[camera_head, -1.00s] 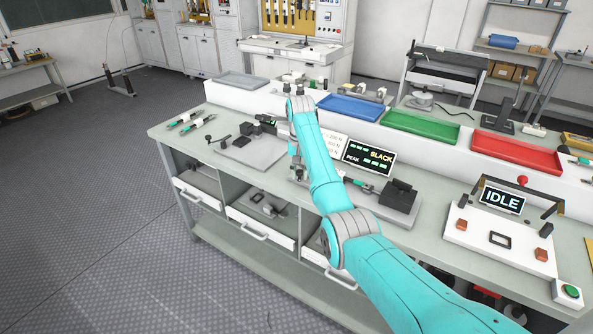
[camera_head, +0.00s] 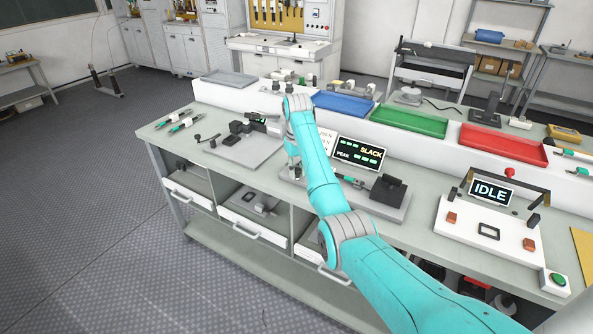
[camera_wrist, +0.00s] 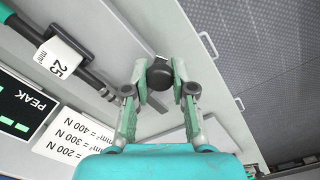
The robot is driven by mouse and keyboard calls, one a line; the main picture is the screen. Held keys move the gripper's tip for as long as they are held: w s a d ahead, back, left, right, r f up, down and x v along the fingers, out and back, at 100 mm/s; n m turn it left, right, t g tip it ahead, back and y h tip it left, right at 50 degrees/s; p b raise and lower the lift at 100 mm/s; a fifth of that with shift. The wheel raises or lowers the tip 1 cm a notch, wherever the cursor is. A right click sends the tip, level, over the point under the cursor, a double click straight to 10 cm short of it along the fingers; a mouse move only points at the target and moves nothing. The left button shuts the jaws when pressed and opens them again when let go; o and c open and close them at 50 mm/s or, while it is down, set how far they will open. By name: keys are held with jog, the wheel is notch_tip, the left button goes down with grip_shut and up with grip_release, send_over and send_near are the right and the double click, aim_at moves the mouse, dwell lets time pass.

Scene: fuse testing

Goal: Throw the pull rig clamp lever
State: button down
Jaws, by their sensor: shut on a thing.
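The pull rig (camera_head: 388,212) lies on the bench, partly hidden behind my arm in the head view. Its dark clamp block (camera_head: 388,189) stands at the right end. In the wrist view a black round lever knob (camera_wrist: 159,74) sits between the fingertips of my gripper (camera_wrist: 160,80), which are shut on it. In the head view my gripper is mostly hidden by the arm. The rig display (camera_head: 360,152) reads SLACK.
A test fixture (camera_head: 485,233) with an IDLE display is to the right. Blue (camera_head: 342,104), green (camera_head: 408,121) and red (camera_head: 503,143) trays line the raised shelf behind. A grey plate fixture (camera_head: 243,148) and loose cables (camera_head: 184,122) are at the left.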

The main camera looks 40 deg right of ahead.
jog(key=c, duration=0.9)
grip_release()
jog(key=shift+d, duration=0.1)
jog(key=shift+c, duration=0.2)
